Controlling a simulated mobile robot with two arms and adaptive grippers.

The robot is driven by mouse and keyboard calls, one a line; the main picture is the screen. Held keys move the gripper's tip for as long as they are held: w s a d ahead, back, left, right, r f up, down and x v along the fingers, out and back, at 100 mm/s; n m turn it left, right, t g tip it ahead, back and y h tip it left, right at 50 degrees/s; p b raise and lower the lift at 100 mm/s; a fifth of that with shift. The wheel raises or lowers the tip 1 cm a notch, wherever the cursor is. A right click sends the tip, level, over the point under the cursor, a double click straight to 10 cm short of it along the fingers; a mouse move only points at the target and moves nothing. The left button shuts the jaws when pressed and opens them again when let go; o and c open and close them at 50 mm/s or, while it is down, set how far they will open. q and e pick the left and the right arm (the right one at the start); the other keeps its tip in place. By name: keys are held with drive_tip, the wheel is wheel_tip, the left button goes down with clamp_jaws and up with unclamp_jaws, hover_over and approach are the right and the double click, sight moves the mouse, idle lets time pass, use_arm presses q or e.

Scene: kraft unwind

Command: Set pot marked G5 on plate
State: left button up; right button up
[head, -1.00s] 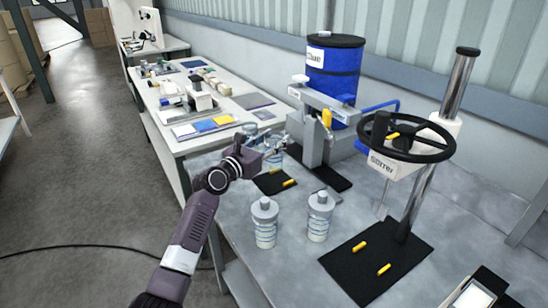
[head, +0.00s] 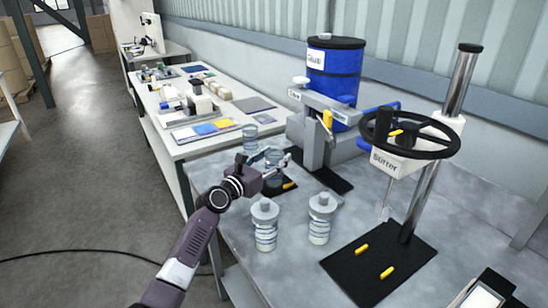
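My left gripper (head: 276,161) is at a clear pot (head: 274,176) near the glue stand, with its fingers at the pot's upper part. The fingers and the pot overlap, so I cannot tell whether they are closed on it. The pot is upright at the dark plate (head: 291,189) with yellow pegs. Two more pots with grey lids, a left one (head: 265,232) and a right one (head: 319,226), stand on the grey bench in front. Another pot (head: 250,140) stands behind the gripper. No G5 mark is readable on any pot. My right gripper is out of view.
The stirrer (head: 385,163) with its black handwheel stands at right, over a black plate (head: 345,274) with two yellow pegs. The blue glue drum (head: 334,75) stands behind the press. A white table (head: 188,150) with small items extends at left.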

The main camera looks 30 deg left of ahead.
use_arm(q)
drive_tip(key=shift+o, duration=0.4)
drive_tip(key=shift+r, duration=0.1)
drive_tip(key=shift+s+r, duration=0.1)
drive_tip(key=s+a, duration=0.1)
drive_tip(key=s, duration=1)
drive_tip(key=shift+s+a, duration=0.3)
drive_tip(key=shift+s, duration=0.05)
